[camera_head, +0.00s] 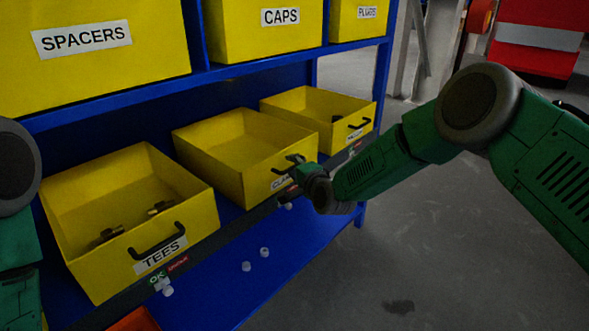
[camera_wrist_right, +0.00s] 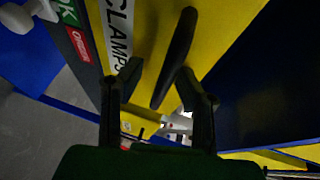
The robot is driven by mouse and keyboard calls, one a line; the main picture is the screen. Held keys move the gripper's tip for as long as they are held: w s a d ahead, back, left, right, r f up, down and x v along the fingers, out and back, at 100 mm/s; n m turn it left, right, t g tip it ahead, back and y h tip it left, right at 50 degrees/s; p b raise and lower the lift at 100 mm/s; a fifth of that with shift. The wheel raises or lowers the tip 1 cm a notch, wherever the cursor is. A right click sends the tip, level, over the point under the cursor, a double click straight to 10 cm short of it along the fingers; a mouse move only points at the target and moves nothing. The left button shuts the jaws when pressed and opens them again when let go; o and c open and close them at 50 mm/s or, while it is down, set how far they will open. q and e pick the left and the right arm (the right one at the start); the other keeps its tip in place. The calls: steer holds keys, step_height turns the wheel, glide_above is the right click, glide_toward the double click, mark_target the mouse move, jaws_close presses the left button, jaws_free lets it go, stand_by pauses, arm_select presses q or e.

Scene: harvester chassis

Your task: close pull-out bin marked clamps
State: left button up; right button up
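The yellow clamps bin (camera_head: 235,140) is the middle one on the lower blue shelf, with its open top and seemingly empty inside showing. My right gripper (camera_head: 292,166) is at its front face and covers part of its label and handle in the head view. In the right wrist view the CLAMPS label (camera_wrist_right: 120,35) and black handle (camera_wrist_right: 174,60) are close. The right gripper's fingers (camera_wrist_right: 160,80) are apart, with the handle showing between them; whether they touch it I cannot tell. My left arm shows at the left edge, its gripper out of view.
The TEES bin (camera_head: 130,215) with dark fittings stands left, another yellow bin (camera_head: 320,115) right. Upper bins, including SPACERS (camera_head: 90,65) and CAPS (camera_head: 265,25), are above. A dark rail (camera_head: 225,240) with white knobs runs along the front. Floor (camera_head: 430,240) at right is clear.

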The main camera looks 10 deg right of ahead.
steer(key=shift+s+r, duration=0.1)
steer(key=shift+s, duration=0.3)
steer(key=v, duration=1.1)
steer(key=shift+d, duration=0.2)
steer(key=shift+s+f, duration=0.1)
steer(key=shift+f, duration=0.15)
